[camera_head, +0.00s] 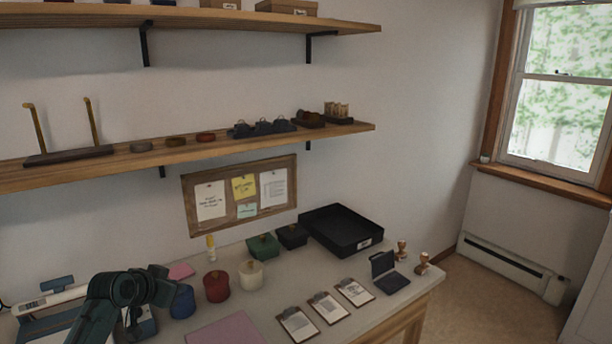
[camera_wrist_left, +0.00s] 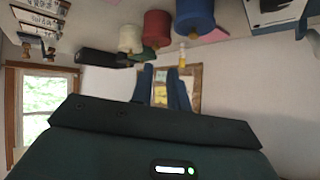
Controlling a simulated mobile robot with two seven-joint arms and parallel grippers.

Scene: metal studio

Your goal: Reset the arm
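My left arm comes in at the lower left of the head view, over the left part of the table (camera_head: 375,318). Its end (camera_head: 160,288) is beside the blue container, apparently above the table. In the left wrist view, which is upside down, the two fingers of my left gripper (camera_wrist_left: 160,78) stand apart. Nothing is between them, and the pinboard shows behind the gap. My right arm and gripper are not in view.
Blue (camera_head: 182,301), red (camera_head: 216,286) and white (camera_head: 250,275) containers stand near my left arm. Wall shelves (camera_head: 180,158) hang above; a pinboard (camera_head: 188,208) is behind the table.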

